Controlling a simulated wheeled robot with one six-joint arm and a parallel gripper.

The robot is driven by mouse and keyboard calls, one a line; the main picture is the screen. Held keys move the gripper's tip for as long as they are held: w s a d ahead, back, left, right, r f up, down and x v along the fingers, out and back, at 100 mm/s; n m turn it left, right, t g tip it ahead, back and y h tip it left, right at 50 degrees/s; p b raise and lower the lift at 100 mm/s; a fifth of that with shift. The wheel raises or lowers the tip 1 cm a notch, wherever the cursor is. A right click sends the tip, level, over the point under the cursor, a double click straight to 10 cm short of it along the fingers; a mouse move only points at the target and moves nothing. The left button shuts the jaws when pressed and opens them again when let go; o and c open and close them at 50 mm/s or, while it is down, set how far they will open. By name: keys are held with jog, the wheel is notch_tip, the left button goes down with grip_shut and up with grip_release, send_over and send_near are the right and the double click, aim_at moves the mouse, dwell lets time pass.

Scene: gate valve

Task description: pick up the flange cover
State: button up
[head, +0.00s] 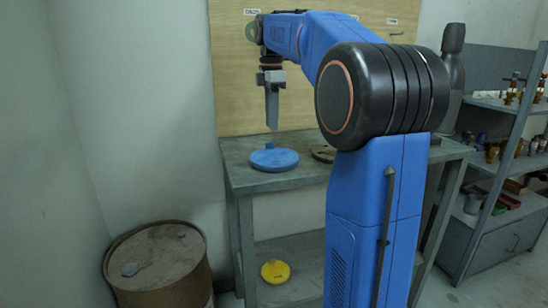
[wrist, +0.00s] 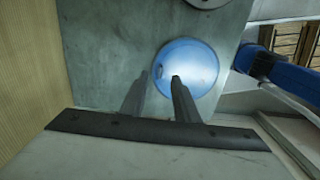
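The flange cover, which I take to be the round blue disc (head: 274,160) with a small raised part on top, lies flat on the grey workbench (head: 310,178) near its left end. In the wrist view the blue disc (wrist: 196,58) is below my fingers; the right fingertip overlaps it and the left one shows just off its left edge. My gripper (head: 272,127) points down just above the disc, apparently not touching it. In the wrist view my gripper (wrist: 160,78) has its two fingers apart with nothing between them.
A dark round part (head: 324,153) lies right of the disc, partly hidden by my arm. A yellow disc (head: 275,271) is on the lower shelf. A wooden board (head: 232,85) stands behind the bench. A rusty drum (head: 158,268) stands left; shelving (head: 505,170) stands right.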

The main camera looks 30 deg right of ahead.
aim_at(275, 154)
jog(key=shift+a+f, duration=0.1)
jog(key=shift+f, duration=3.1)
grip_shut()
